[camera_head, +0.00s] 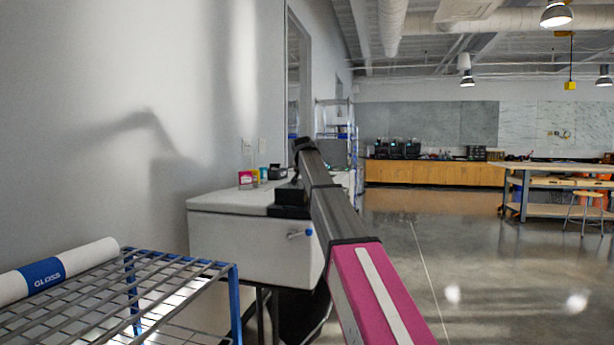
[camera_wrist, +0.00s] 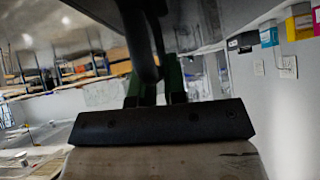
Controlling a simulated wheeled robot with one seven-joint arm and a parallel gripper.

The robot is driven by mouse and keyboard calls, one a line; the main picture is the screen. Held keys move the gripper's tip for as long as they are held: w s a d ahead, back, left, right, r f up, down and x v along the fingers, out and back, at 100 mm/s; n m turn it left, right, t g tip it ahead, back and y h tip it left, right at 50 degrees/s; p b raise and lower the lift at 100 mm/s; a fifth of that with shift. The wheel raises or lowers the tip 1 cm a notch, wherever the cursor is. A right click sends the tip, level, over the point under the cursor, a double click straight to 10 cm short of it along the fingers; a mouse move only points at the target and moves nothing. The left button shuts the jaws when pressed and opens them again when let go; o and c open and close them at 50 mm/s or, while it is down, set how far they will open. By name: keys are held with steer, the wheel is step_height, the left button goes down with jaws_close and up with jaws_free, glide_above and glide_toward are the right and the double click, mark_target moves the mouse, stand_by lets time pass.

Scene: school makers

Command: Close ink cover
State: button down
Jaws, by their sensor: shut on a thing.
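The white machine (camera_head: 255,240) stands against the left wall, with a flat light top and a small blue-tipped lever on its front. My arm crosses in front of it and hides its right part. I cannot make out a separate ink cover in the head view. In the wrist view, which is turned nearly upside down, my gripper (camera_wrist: 155,85) has its green fingers shut on a dark curved part (camera_wrist: 138,40). I cannot tell whether this part is the ink cover. A pale surface runs along the top of that view.
Small coloured ink boxes (camera_head: 247,179) stand on the machine by the wall; they also show in the wrist view (camera_wrist: 268,34). A blue-edged wire rack (camera_head: 160,285) with a white GLOSS roll (camera_head: 70,268) is at front left. Open floor (camera_head: 470,270) lies to the right.

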steer(key=shift+s+d+f, duration=0.1)
steer(key=shift+d+f, duration=0.05)
steer(key=c, duration=1.2)
jaws_free()
steer(key=shift+o, duration=0.2)
steer(key=v, duration=1.1)
steer(key=shift+f, duration=0.1)
